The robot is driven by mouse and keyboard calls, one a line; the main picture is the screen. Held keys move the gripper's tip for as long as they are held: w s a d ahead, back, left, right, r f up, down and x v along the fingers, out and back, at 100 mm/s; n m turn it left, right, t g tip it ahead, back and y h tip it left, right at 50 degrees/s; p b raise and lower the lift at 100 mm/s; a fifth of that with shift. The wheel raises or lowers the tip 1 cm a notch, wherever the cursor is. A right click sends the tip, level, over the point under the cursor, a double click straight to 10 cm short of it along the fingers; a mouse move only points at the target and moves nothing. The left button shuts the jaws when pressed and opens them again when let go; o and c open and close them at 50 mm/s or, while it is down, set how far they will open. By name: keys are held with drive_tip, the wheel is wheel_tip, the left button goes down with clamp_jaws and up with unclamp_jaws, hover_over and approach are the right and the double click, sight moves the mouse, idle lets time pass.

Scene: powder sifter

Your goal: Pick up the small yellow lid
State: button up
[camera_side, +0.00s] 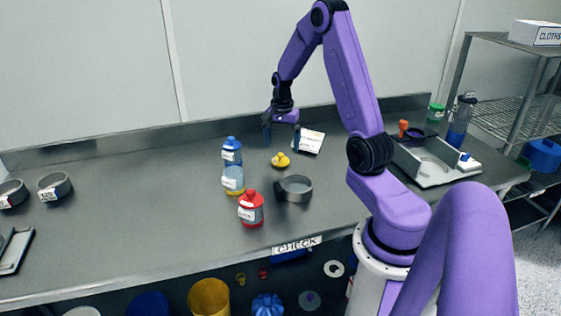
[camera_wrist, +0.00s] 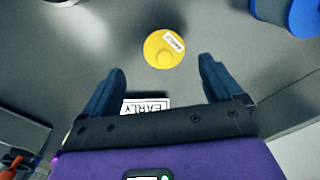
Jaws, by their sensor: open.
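The small yellow lid (camera_side: 281,160) lies on the grey bench, with a knob on top. In the wrist view the yellow lid (camera_wrist: 164,48) shows a small white label and sits beyond my fingertips, about centred between them. My gripper (camera_side: 282,134) is open and empty, above the bench and behind the lid in the side view. In the wrist view its two blue fingers (camera_wrist: 160,74) are spread wide, and nothing is between them. The lid is apart from both fingers.
A white card (camera_side: 309,141) stands close to my gripper; it reads EARLY in the wrist view (camera_wrist: 146,105). A blue-capped bottle (camera_side: 232,152), a yellow-and-white jar (camera_side: 233,182), a red bottle (camera_side: 251,210) and a dark ring sieve (camera_side: 294,189) stand near the lid. The bench left of them is mostly clear.

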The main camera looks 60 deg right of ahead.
sight(280, 154)
drive_tip(key=shift+w+f, duration=0.15)
drive_tip(key=shift+f, duration=1.25)
drive_tip(key=shift+w+f, duration=0.15)
drive_tip(key=shift+f, duration=1.25)
drive_tip(key=c, duration=1.1)
